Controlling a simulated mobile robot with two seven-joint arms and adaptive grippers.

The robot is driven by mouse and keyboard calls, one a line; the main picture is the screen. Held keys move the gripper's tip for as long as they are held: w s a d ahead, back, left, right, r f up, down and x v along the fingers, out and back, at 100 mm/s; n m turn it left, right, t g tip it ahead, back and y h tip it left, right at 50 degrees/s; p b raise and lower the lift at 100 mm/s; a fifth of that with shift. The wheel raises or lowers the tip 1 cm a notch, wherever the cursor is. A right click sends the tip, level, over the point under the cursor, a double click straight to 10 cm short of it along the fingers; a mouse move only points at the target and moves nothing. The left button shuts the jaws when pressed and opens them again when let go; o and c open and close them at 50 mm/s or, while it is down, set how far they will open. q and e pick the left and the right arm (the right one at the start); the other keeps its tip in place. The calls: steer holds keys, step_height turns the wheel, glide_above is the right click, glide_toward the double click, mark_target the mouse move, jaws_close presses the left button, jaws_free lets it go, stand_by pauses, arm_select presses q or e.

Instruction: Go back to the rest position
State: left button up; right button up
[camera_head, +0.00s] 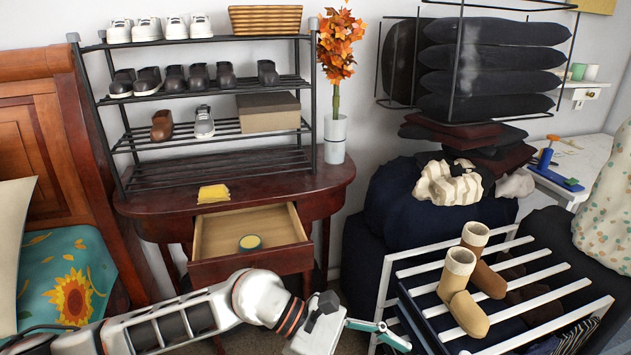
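My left arm comes in along the bottom from the left, and its gripper (378,330) is low in the middle, in front of the table and left of the white slatted rack. A teal-edged finger points to the right. I see nothing held in it, but the view does not show how far its fingers are apart. My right gripper is not in view. The dark red table (150,205) has its drawer (250,262) pulled open.
A shoe rack (215,172) and folded yellow cloths (213,194) are on the table, with a vase (335,138) of orange leaves. The white slatted rack (405,268) at right holds tan boots (461,292). A wooden bed (40,130) stands at left.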

arm_select(q)
step_height(320, 180, up, 5)
steer(key=s+d+n+h, duration=0.1)
steer(key=d+n+h, duration=0.2)
steer(key=n+h, duration=0.25)
steer(key=w+a+r+n+t+h, duration=0.1)
steer(key=w+a+n+t, duration=0.25)
steer(key=n+t, duration=0.45)
steer(key=w+a+r+n+t+h, duration=0.15)
steer(key=w+n+t, duration=0.3)
steer(key=n, duration=0.65)
steer(key=w+a+f+n+t+y, duration=0.4)
steer(key=a+f+n+t+y, duration=0.5)
steer(key=n, duration=0.7)
steer(key=s+a+f+n+g+y, duration=0.3)
steer(key=s+a+f+n, duration=0.4)
steer(key=a+f, duration=0.3)
steer(key=s+a+f+n+g+y, duration=0.4)
steer(key=s+a+f+n, duration=0.3)
steer(key=a+f, duration=0.4)
step_height(320, 180, down, 5)
steer(key=shift+s+r+n+y, duration=0.1)
steer(key=shift+s+n+y, duration=0.25)
steer(key=shift+n+y, duration=0.55)
